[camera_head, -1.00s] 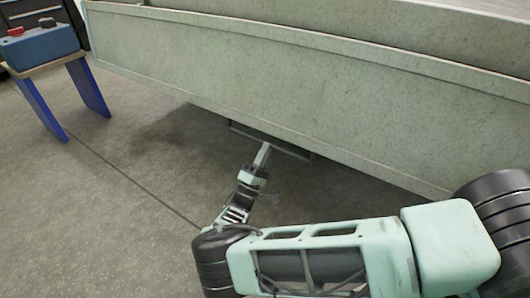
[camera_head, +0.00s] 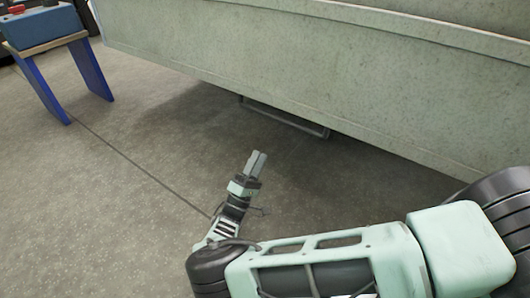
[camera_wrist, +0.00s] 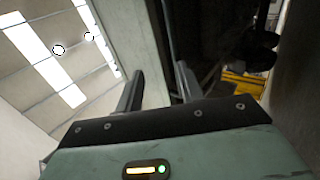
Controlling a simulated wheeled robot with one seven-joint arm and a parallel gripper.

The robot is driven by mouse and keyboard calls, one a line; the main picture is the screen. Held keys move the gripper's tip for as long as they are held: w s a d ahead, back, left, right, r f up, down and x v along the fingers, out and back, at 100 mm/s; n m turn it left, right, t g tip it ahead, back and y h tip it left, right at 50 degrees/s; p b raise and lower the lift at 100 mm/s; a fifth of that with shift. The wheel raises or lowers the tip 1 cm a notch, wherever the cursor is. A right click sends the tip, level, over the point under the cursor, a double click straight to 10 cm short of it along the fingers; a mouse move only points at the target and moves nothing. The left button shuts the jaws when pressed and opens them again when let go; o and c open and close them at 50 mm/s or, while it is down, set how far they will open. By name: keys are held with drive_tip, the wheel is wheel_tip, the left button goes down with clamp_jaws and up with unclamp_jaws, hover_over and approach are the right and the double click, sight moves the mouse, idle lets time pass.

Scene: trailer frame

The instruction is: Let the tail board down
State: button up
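The tail board (camera_head: 290,60) is a wide grey-green panel hanging upright across the top of the head view. A thin metal bar (camera_head: 290,122) shows below its lower edge. My gripper (camera_head: 257,160) is below and in front of that bar, apart from it, with its fingers pointing up toward the board. The wrist view shows my two fingers (camera_wrist: 158,88) spread apart with nothing held between them. A pale panel edge (camera_wrist: 125,35), likely the board, runs beyond them there. The board's catches cannot be made out.
A small stand (camera_head: 45,50) with blue legs carries a blue box (camera_head: 40,27) with a red button at the upper left. Open concrete floor (camera_head: 110,200) lies left of my arm. The wrist view shows something yellow (camera_wrist: 243,84) beyond the dark underside.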

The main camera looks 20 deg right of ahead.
drive_tip(key=b+v, duration=0.1)
drive_tip(key=v, duration=0.2)
drive_tip(key=shift+r, duration=0.1)
idle(0.4)
drive_tip(key=s+d+r+m+g+y+p, duration=0.2)
drive_tip(key=s+d+r+g+y+p, duration=0.15)
drive_tip(key=r+g, duration=0.4)
drive_tip(key=s+d+r+m+g+y+p, duration=0.25)
drive_tip(key=s+d+r+g+p, duration=0.2)
drive_tip(key=g, duration=0.55)
drive_tip(key=s+a+r+n+t+y+p, duration=0.1)
drive_tip(key=s+a+r+n+y+p, duration=0.15)
drive_tip(key=s+r+y+p, duration=0.6)
drive_tip(key=s+a+r+n+y+p, duration=0.1)
drive_tip(key=s+a+r+y, duration=0.3)
drive_tip(key=r, duration=0.9)
drive_tip(key=s+a+r+n+t+y+p, duration=0.1)
drive_tip(key=s+a+r+y+p, duration=0.15)
drive_tip(key=s+r+p, duration=0.6)
wheel_tip(320, 180, up, 40)
drive_tip(key=p, duration=3.4)
drive_tip(key=shift+w+r+y, duration=0.2)
drive_tip(key=shift+w+y, duration=0.2)
